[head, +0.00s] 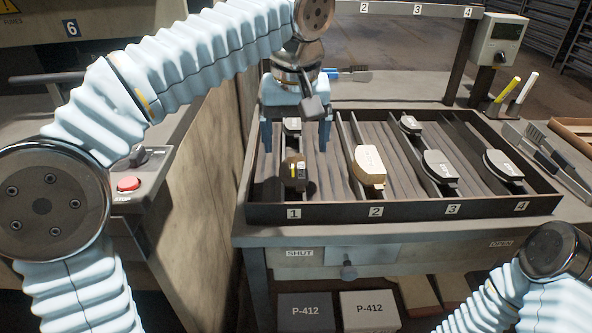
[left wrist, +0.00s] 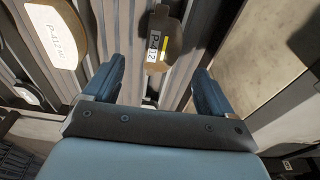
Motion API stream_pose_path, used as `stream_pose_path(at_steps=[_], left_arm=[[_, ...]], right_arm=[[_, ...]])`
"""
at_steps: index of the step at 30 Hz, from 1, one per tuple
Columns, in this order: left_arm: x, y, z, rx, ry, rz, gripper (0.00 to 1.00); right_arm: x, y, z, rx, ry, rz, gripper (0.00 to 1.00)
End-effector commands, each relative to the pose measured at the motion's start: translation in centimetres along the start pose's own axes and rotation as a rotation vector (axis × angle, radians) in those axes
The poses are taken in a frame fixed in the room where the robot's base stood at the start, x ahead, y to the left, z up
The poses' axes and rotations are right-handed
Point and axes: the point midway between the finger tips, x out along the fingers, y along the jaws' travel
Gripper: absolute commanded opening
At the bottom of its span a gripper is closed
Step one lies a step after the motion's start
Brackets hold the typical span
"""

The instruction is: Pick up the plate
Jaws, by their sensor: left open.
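A tray (head: 400,207) on the bench has numbered lanes with brake-shoe plates. A greyer plate (head: 292,126) lies further back in lane 1. A tan plate (head: 369,166) is in lane 2. My left gripper (head: 295,147) points down over lane 1, open and empty, its fingers apart from the brown plate. My right gripper is out of view; only part of that arm shows.
More plates lie in lane 3 (head: 439,168) and lane 4 (head: 503,166), between raised dividers. A red stop button (head: 128,184) is at left. A drawer (head: 346,256) marked SHUT is below the tray. Pens and tools lie at right.

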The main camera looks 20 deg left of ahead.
Motion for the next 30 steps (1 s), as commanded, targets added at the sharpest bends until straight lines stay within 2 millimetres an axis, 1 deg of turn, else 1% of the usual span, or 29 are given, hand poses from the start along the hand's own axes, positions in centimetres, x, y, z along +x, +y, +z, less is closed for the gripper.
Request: stream_pose_path(at_steps=[3, 6, 9, 12, 17, 20, 30], left_arm=[[2.0, -0.4, 0.4, -0.001, -0.002, -0.003, 0.85], [3.6, -0.6, 0.6, -0.002, -0.002, -0.003, 0.85], [4.6, -0.5, 0.6, -0.002, -0.001, -0.001, 0.85], [4.9, -0.5, 0.5, -0.002, -0.001, 0.000, 0.85], [4.9, -0.5, 0.5, -0.002, -0.001, 0.000, 0.85], [4.8, -0.5, 0.5, -0.001, -0.001, 0.000, 0.71], [4.8, -0.5, 0.5, -0.001, -0.001, 0.000, 0.19]], right_arm=[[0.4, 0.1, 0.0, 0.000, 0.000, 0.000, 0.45], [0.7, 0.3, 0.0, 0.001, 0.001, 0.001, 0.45], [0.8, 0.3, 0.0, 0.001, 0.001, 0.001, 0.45], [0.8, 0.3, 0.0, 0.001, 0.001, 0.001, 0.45], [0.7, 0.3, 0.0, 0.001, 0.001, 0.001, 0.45], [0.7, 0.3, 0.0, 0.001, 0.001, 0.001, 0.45], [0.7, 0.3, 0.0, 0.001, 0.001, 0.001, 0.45]])
